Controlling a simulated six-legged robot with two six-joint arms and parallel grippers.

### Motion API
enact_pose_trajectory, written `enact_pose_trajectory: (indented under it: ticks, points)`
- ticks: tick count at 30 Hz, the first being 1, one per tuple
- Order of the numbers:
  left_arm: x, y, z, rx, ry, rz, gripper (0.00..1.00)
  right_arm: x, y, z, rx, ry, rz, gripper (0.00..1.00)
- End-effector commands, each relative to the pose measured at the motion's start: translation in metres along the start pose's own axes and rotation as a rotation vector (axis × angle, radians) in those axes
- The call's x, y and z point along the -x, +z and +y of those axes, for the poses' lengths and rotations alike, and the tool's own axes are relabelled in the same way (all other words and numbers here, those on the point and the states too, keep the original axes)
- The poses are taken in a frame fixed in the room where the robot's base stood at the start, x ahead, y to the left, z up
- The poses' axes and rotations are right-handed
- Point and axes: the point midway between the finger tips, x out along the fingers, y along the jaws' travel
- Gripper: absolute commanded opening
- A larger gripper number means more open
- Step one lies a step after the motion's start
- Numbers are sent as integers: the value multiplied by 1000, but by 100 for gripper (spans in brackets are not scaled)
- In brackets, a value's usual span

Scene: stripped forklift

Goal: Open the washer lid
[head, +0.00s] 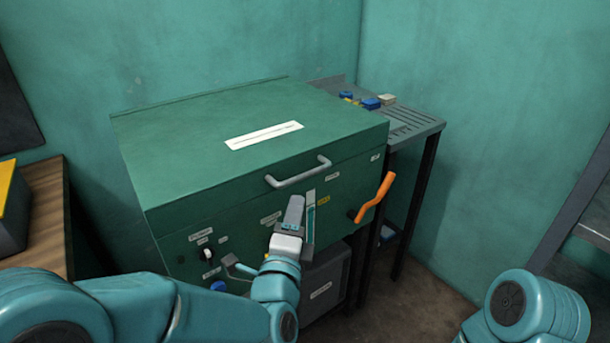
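The washer is a green metal cabinet (230,215) against the wall. Its wide flat lid (220,120) is down and carries a white label strip. A grey bar handle (298,172) sticks out from the lid's front edge. My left gripper (300,207) is in front of the washer, just below the handle in the picture. It does not appear to hold the handle; whether it touches anything is unclear. Its finger gap cannot be made out from this angle. My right gripper is out of view; only part of my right arm shows at lower right.
An orange lever (374,197) juts from the washer's front, right of my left gripper. Knobs (207,255) sit at the front left. A slatted side table (412,122) with small blue and pale items stands right. A wooden bench (45,210) is at left.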

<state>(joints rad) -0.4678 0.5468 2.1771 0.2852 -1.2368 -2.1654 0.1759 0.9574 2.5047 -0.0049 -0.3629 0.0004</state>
Motion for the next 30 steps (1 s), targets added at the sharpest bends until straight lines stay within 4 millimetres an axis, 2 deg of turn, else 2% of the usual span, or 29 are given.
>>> enact_pose_trajectory:
  ticks: [1, 6, 13, 19, 28, 30]
  points:
    - [-13, 1, 0, 0, -1, -3, 38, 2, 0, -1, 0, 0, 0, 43]
    - [-56, 0, 0, 0, 0, -1, 38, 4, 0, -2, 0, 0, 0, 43]
    - [-100, 0, 1, 0, 0, 0, 38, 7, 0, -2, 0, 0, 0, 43]
    - [-116, 0, 1, -1, 1, 2, 38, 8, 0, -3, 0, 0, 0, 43]
    - [-118, 0, 1, -1, 1, 2, 38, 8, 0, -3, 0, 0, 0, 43]
    - [-118, 0, 1, -1, 1, 2, 16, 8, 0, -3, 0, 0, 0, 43]
